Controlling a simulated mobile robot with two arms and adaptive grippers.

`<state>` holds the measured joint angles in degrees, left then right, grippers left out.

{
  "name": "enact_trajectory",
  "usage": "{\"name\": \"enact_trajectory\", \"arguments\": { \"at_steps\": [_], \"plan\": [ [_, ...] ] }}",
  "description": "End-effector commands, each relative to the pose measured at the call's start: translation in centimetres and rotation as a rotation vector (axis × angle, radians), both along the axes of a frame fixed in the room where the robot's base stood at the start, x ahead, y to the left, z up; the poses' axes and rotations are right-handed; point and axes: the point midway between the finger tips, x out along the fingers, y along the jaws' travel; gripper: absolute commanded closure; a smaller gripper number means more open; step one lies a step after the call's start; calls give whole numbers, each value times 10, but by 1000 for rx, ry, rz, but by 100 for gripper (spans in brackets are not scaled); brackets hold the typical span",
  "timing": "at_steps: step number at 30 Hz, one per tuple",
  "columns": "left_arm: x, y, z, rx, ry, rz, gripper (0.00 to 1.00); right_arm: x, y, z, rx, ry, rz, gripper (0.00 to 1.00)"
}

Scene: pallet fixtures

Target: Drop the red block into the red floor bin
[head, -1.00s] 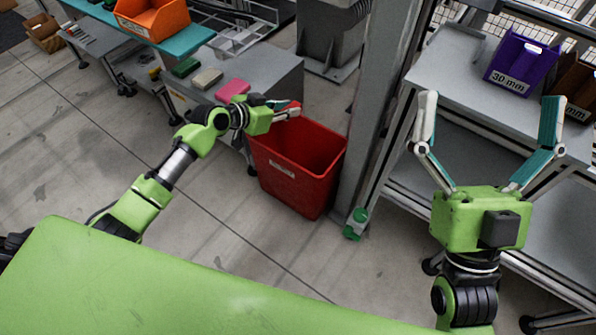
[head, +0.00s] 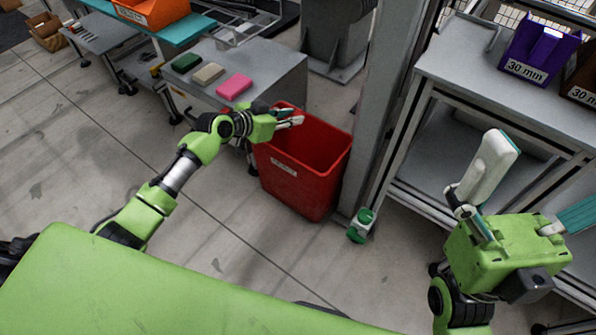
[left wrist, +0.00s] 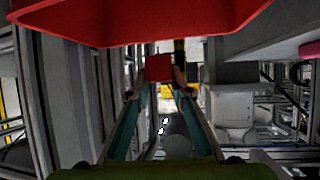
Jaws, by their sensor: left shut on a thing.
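The red floor bin (head: 300,170) stands on the floor beside a grey post, its open top facing up. My left gripper (head: 296,119) is at the bin's back-left rim in the head view. In the left wrist view it is shut on the red block (left wrist: 158,68), held between the fingertips. The bin's red wall (left wrist: 140,25) fills the top of that view. The block cannot be made out against the bin in the head view. My right gripper (head: 545,175) is open with fingers spread, in front of the right-hand shelf, away from the bin.
A grey table (head: 265,70) behind the bin holds a green block (head: 187,63), a beige block (head: 208,74) and a pink block (head: 234,86). The post (head: 385,100) stands right of the bin. A shelf unit (head: 470,70) with a purple bin (head: 540,50) is at right.

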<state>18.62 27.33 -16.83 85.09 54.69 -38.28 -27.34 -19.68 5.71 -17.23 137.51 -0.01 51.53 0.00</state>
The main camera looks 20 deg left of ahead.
Motion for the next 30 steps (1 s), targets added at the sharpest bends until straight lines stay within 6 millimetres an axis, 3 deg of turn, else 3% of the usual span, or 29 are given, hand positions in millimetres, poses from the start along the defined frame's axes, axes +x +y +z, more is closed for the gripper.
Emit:
{"name": "enact_trajectory", "arguments": {
  "at_steps": [13, 14, 15, 16, 30],
  "plan": [
    [0, 0, -7, -1, 0, 0, 100, 0, 0, -6, -1, -1, -1, 0],
    [0, 0, -7, -1, 0, 0, 72, 0, 0, -6, -1, -1, -1, 0],
    [0, 0, -7, -1, 0, 0, 62, 0, 0, -6, -1, -1, -1, 0],
    [0, 0, -7, -1, 0, 0, 60, 0, 0, -6, -1, -1, -1, 0],
    [-9, 6, -3, 0, 0, 1, 60, 1, 0, -6, -1, 1, -2, 0]
  ]
}}
